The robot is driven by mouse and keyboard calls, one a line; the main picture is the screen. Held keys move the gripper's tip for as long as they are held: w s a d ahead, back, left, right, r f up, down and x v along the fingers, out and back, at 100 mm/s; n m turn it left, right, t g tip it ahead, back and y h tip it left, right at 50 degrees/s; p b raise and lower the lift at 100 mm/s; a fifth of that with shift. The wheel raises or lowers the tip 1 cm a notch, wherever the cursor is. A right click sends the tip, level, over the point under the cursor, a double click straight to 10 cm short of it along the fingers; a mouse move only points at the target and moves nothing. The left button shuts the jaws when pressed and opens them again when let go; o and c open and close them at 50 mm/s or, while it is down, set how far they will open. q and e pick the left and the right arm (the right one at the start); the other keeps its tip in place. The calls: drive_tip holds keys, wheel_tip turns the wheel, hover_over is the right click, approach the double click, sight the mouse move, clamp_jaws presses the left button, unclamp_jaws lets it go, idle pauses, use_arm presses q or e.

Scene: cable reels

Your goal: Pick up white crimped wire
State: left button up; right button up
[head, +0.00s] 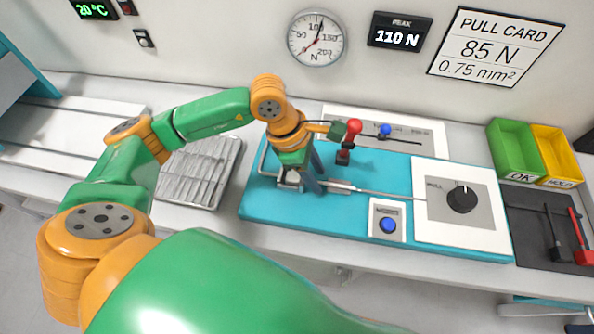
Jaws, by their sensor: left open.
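My left gripper (302,182) is open above the left part of a blue test board (265,208), its dark fingers pointing down near a small metal clamp. A thin pale wire (385,195) runs from a whitish piece beside the fingers to the right, toward a panel marked PULL with a black knob (462,198). It looks like the white crimped wire, but its crimped end is too small to make out. The fingers partly hide the clamp, and I cannot tell whether they touch the wire. My right gripper is not in view.
A red-knobbed lever (354,128) stands just right of my left wrist. A blue button (388,225) is on the board's front. A green OK bin (517,150) and a yellow bin (556,155) stand at right, with tools on a dark mat (530,228). A ribbed metal tray (196,170) lies left.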

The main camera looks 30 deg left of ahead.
use_arm(q)
drive_tip(key=shift+d+f, duration=0.15)
drive_tip(key=shift+f, duration=0.3)
drive_tip(key=shift+w+f, duration=0.15)
clamp_jaws()
